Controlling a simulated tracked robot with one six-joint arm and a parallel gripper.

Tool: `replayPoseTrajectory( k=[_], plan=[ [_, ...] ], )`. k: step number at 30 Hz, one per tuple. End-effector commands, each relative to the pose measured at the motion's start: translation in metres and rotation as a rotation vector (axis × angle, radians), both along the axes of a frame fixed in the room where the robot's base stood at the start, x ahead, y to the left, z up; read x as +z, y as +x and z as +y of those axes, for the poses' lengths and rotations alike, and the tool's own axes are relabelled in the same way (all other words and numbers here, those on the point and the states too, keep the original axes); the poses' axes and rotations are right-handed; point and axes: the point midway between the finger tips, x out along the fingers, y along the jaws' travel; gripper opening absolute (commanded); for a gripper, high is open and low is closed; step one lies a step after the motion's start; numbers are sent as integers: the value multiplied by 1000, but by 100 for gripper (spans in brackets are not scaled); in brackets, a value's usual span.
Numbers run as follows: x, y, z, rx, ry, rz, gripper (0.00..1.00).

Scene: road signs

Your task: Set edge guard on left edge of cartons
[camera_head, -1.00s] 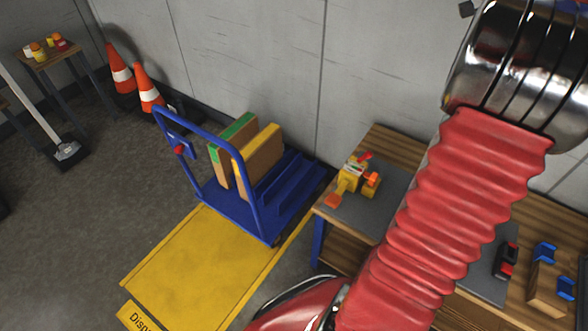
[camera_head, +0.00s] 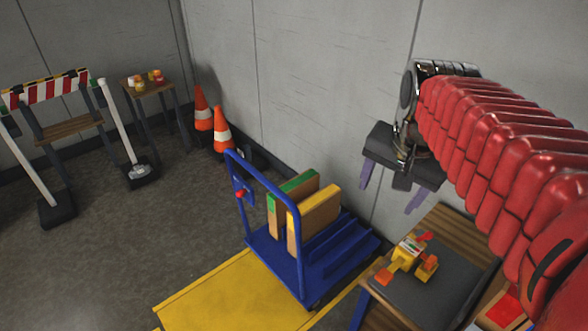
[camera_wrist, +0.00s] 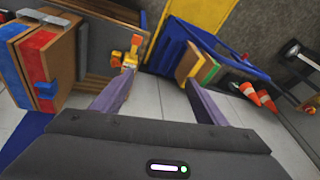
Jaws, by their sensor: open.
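Two flat brown cartons stand on edge on a blue trolley (camera_head: 350,245). The rear carton (camera_head: 300,190) has a green strip along its edges and the front carton (camera_head: 318,218) has a yellow one. Both cartons also show in the wrist view (camera_wrist: 198,67). My gripper (camera_head: 390,194) is open and empty, above and right of the cartons, over the workbench's far end. Its two purple-grey fingers show apart in the wrist view (camera_wrist: 160,82). A small blue bracket (camera_wrist: 46,90) at left in the wrist view may be the edge guard; I cannot tell.
A yellow and orange tool (camera_head: 405,258) lies on the workbench's grey mat (camera_head: 430,285). A yellow floor plate (camera_head: 235,295) lies before the trolley. Cones (camera_head: 221,130), a small table (camera_head: 145,84) and a striped barrier (camera_head: 45,90) stand left. The wall is close behind.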

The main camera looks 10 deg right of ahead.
Motion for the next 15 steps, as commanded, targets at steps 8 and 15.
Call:
replayPoseTrajectory(
  k=[8,15],
  plan=[
    [-26,-31,83,463,-121,-60,67],
    [-51,-57,126,767,-210,-110,67]
  ],
)
